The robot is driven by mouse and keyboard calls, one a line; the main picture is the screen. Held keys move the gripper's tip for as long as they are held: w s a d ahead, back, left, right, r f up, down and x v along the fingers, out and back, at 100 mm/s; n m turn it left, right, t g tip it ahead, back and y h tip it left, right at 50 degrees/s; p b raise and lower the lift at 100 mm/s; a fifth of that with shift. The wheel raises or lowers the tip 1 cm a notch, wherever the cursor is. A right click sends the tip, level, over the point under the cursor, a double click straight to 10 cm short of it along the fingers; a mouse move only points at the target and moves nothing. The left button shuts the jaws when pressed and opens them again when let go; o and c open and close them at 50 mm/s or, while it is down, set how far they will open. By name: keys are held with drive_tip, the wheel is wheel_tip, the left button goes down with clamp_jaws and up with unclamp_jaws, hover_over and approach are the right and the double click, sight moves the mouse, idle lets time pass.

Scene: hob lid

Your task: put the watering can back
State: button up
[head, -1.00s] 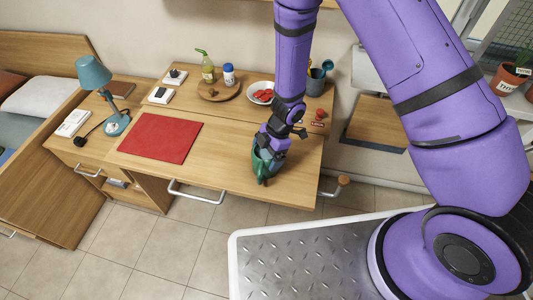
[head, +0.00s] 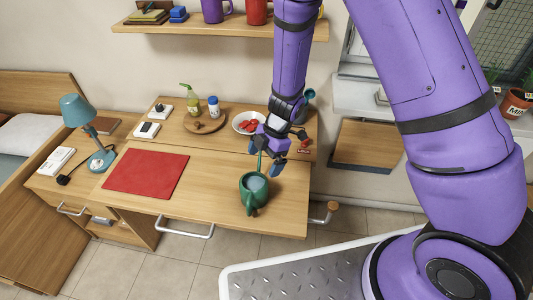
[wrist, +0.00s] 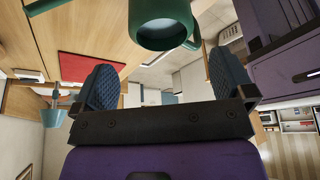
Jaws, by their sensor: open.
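The green watering can (head: 254,192) stands on the wooden desk near its front right edge, seemingly upright, with its opening facing up. It also shows large at the top of the wrist view (wrist: 160,30), just beyond my fingertips. My gripper (head: 266,160) is open and empty, above and slightly behind the can in the head view. In the wrist view the two blue padded fingers (wrist: 163,78) are spread wide with nothing between them, and the can looks apart from them.
A red mat (head: 147,173) lies left of the can. A shelf with mugs (head: 210,28) is above; a windowsill with pots (head: 516,104) is at right.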

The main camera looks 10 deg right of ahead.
drive_tip(key=w+d+r+m+t+h, duration=0.1)
drive_tip(key=w+d+r+m+t, duration=0.25)
drive_tip(key=r, duration=0.55)
drive_tip(key=w+d+r+m+t, duration=0.25)
drive_tip(key=w+r+t, duration=0.2)
drive_tip(key=r, duration=0.45)
drive_tip(key=s+d+r+m+t+h, duration=0.25)
drive_tip(key=d+r+m, duration=0.35)
drive_tip(key=d+r, duration=0.5)
drive_tip(key=s+d+r+m+g+h, duration=0.25)
drive_tip(key=s+d+r+m, duration=0.4)
drive_tip(key=s+r, duration=0.4)
drive_tip(key=s+a+m+y, duration=0.1)
drive_tip(key=s+m, duration=0.3)
drive_tip(key=s, duration=1.1)
drive_tip(key=shift+s+a+g+y, duration=0.2)
drive_tip(key=shift+a+g+y, duration=0.2)
drive_tip(key=shift+a, duration=0.5)
